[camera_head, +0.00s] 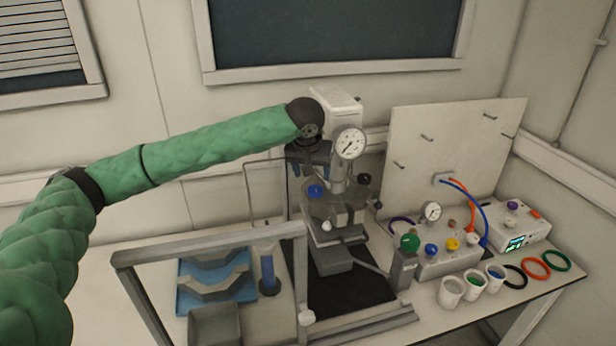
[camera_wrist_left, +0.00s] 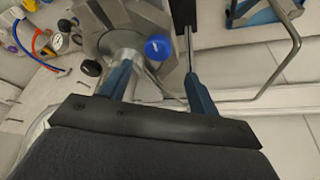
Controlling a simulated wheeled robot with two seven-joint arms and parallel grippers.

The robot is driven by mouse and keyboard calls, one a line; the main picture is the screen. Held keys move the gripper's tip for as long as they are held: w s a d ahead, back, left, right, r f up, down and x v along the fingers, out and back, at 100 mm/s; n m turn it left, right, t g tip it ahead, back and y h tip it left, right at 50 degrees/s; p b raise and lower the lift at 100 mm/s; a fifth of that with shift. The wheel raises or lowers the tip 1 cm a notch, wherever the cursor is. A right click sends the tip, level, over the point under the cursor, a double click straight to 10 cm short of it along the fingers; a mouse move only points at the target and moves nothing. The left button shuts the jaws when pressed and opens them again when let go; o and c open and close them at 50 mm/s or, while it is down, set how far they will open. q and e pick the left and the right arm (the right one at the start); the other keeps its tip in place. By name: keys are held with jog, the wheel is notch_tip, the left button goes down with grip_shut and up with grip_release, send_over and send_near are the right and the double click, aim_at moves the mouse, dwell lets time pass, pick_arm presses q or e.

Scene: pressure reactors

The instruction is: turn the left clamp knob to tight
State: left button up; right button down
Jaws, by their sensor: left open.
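The reactor (camera_head: 337,205) stands on the bench, with a blue knob (camera_head: 315,189) on the left of its head and a black knob (camera_head: 364,178) on the right. The blue one looks like the left clamp knob. My left gripper (camera_head: 309,173) is over the left of the reactor head, pointing down. In the left wrist view its open fingers (camera_wrist_left: 158,76) stand apart, and the blue knob (camera_wrist_left: 158,47) shows beyond the gap between them, apparently untouched. The knob's tight mark cannot be made out. My right gripper is not in view.
A pressure gauge (camera_head: 350,143) rises close right of my left gripper. A bent metal rod (camera_head: 247,185) stands to its left. A grey frame (camera_head: 210,253) and a blue tray (camera_head: 190,300) are at the front left. A valve box (camera_head: 440,262) and several cups are at the right.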

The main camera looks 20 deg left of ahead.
aim_at(315, 189)
pick_arm(q)
jog(key=p+x, duration=0.3)
jog(key=x, duration=0.3)
jog(key=shift+d+f+p, duration=0.1)
jog(key=shift+p, duration=0.25)
jog(key=shift+d+f, duration=0.15)
jog(key=shift+f, duration=0.15)
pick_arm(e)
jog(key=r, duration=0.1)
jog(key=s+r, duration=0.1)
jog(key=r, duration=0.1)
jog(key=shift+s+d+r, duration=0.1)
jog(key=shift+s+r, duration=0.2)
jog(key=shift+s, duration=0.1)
pick_arm(q)
jog(key=shift+w+f, duration=0.1)
jog(key=c, duration=1)
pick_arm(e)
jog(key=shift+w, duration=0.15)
